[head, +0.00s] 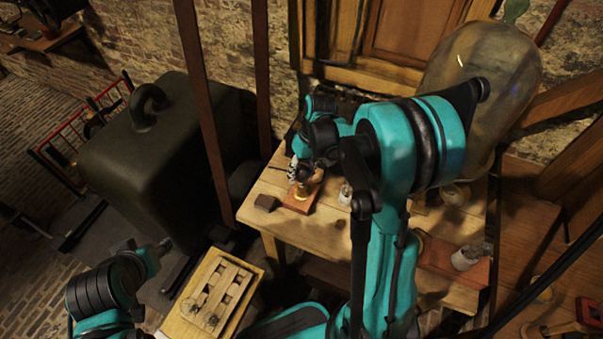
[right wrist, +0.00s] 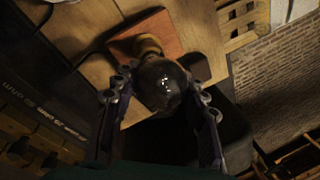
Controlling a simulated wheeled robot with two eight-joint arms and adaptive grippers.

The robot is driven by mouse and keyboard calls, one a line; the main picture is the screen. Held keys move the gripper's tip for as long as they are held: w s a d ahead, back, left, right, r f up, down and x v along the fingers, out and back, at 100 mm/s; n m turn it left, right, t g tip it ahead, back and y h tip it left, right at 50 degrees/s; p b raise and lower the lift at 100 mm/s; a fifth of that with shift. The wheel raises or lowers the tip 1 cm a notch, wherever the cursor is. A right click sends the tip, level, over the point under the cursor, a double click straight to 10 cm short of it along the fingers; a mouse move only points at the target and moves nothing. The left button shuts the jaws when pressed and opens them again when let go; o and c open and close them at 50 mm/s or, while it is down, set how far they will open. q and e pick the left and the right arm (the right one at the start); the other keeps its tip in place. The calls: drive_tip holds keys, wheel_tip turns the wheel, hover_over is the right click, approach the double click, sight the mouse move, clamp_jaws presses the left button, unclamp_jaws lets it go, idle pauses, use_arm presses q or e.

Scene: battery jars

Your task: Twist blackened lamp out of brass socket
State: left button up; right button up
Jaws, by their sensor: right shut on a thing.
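The blackened lamp (right wrist: 162,84) is a dark, glossy globe in the right wrist view, between the two fingers of my right gripper (right wrist: 160,95). The gripper is shut on it, one finger on each side. Just beyond the lamp is the brass socket (right wrist: 149,45), on a red-brown block (right wrist: 167,27). The lamp lines up with the socket; I cannot tell how far it is seated. In the head view my right gripper (head: 303,172) is over the socket (head: 301,191) and mostly hides the lamp. My left arm shows at the lower left, but its gripper does not.
The wooden table (head: 333,224) carries a small dark block (head: 267,203) and a small glass jar (head: 345,194). A large glass vessel (head: 490,75) stands at the back right. A big dark weight (head: 150,150) stands left of the table. A wooden box (head: 190,325) is in front.

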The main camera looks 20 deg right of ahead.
drive_tip(key=shift+r, duration=0.15)
drive_tip(key=shift+r+p, duration=0.85)
drive_tip(key=shift+r, duration=0.2)
drive_tip(key=shift+r+p, duration=1.85)
drive_tip(key=shift+r, duration=0.7)
drive_tip(key=shift+f, duration=0.15)
